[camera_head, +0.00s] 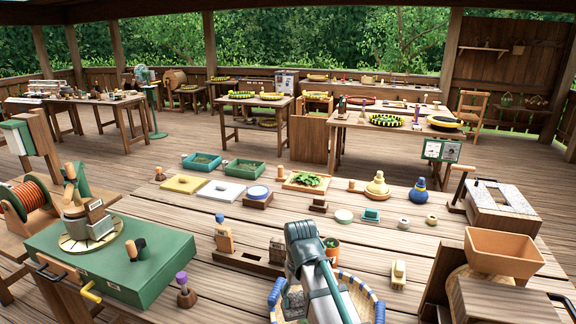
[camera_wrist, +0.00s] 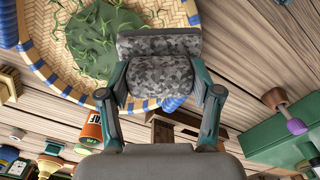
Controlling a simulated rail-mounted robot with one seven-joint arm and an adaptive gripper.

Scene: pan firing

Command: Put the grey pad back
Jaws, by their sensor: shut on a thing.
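The grey pad (camera_wrist: 158,76), with a mottled grey pattern and a thicker top block, is between the two fingers of my gripper (camera_wrist: 163,98) in the wrist view. My gripper is shut on it. The pad overlaps the rim of a round woven basket (camera_wrist: 42,72) with blue bindings, which holds green leaves (camera_wrist: 92,40). I cannot tell whether pad and basket touch. In the head view my gripper (camera_head: 298,280) is at the basket's left side (camera_head: 372,296), and my arm hides most of the pad and the leaves.
An orange pot (camera_head: 332,246) stands close behind my gripper. A wooden block holder (camera_head: 249,262) is to the left, with a purple-knobbed stand (camera_head: 186,292) and a green box (camera_head: 150,262) beyond. A small cream brush-like block (camera_head: 398,274) and a wooden hopper (camera_head: 503,253) are on the right.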

